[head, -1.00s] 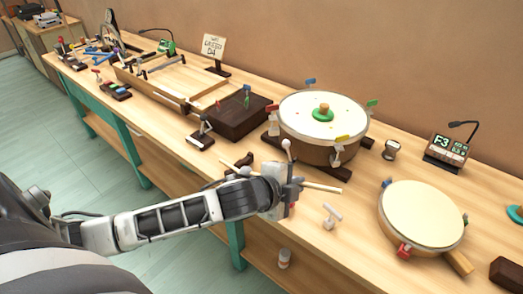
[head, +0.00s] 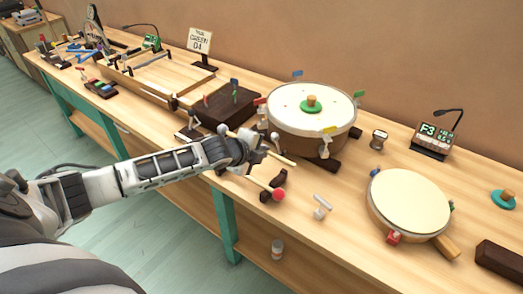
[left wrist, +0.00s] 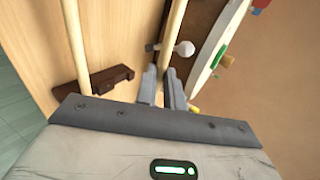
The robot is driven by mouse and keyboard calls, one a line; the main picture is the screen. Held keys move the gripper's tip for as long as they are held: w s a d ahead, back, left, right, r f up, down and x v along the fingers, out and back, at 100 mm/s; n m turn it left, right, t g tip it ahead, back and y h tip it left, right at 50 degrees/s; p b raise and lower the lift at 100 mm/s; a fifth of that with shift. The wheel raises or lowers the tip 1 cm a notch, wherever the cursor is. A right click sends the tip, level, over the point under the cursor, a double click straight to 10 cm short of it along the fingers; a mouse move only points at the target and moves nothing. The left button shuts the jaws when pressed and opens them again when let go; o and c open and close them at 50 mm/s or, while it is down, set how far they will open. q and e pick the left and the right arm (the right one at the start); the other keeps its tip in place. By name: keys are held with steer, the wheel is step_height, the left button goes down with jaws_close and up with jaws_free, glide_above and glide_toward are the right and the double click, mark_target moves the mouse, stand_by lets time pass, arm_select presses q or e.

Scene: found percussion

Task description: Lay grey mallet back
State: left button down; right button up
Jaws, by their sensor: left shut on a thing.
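My left gripper (head: 260,147) is shut on the pale wooden shaft of the grey mallet (head: 284,159), left of and in front of the large drum. In the left wrist view the shaft (left wrist: 177,25) runs up from between the fingertips (left wrist: 166,88). I cannot clearly make out its grey head. In the left wrist view a second shaft (left wrist: 75,40) crosses a dark cradle (left wrist: 100,85), left of my fingers. My right gripper is out of view.
The large drum (head: 305,105) stands close behind my gripper. A small white T-shaped thing (head: 321,206) and a flat round drum (head: 408,200) are to the right. The table's front edge lies below my left arm.

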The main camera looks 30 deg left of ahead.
arm_select(q)
steer(key=shift+f+b, duration=1.7)
steer(key=shift+f, duration=1.4)
steer(key=shift+f, duration=0.3)
steer(key=c, duration=1.4)
jaws_free()
steer(key=shift+c, duration=0.2)
steer(key=shift+s, duration=0.1)
steer(key=p+v, duration=0.1)
steer(key=v, duration=1.5)
steer(key=shift+d, duration=0.15)
